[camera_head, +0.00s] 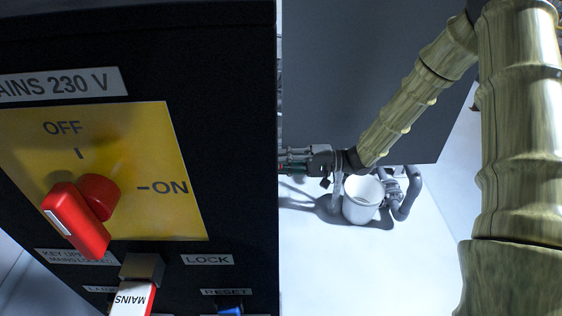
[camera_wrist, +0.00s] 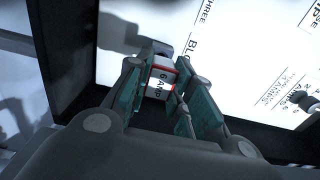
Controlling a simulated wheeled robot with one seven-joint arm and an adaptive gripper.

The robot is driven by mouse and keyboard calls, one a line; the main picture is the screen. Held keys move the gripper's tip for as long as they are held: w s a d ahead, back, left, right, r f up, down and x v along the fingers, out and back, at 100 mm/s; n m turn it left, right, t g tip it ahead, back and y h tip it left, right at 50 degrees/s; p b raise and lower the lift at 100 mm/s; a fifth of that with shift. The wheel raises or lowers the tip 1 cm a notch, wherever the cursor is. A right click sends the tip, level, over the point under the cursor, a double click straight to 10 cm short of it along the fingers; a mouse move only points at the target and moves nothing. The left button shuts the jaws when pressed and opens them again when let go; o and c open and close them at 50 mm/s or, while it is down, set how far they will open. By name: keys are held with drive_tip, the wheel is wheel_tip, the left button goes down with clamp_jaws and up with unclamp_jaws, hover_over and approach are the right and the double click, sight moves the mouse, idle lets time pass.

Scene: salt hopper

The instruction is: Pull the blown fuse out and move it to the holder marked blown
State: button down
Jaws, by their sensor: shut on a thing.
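My gripper (camera_wrist: 168,92) is shut on a fuse (camera_wrist: 158,82) in the wrist view. The fuse is a small white block with red edging and "6 AMP" lettering, between the teal finger pads. A white printed panel (camera_wrist: 215,70) lies behind it, with partly hidden lettering that starts "BL". I cannot tell whether the fuse touches anything beyond it; a grey part shows just past its far end. In the head view my gripper (camera_head: 292,160) is partly hidden by the black cabinet's edge, and the fuse is not visible there.
The black cabinet (camera_head: 225,60) fills the left of the head view. A white bucket (camera_head: 362,200) stands on the pale floor beyond, beside grey pipes (camera_head: 408,195).

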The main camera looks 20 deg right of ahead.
drive_tip(key=shift+p+x, duration=0.3)
drive_tip(key=shift+x, duration=1.45)
idle(0.7)
drive_tip(key=c, duration=1.2)
unclamp_jaws()
drive_tip(key=shift+o, duration=0.3)
drive_tip(key=o, duration=0.4)
drive_tip(key=shift+o, duration=0.2)
drive_tip(key=p+v, duration=0.3)
drive_tip(key=v, duration=0.3)
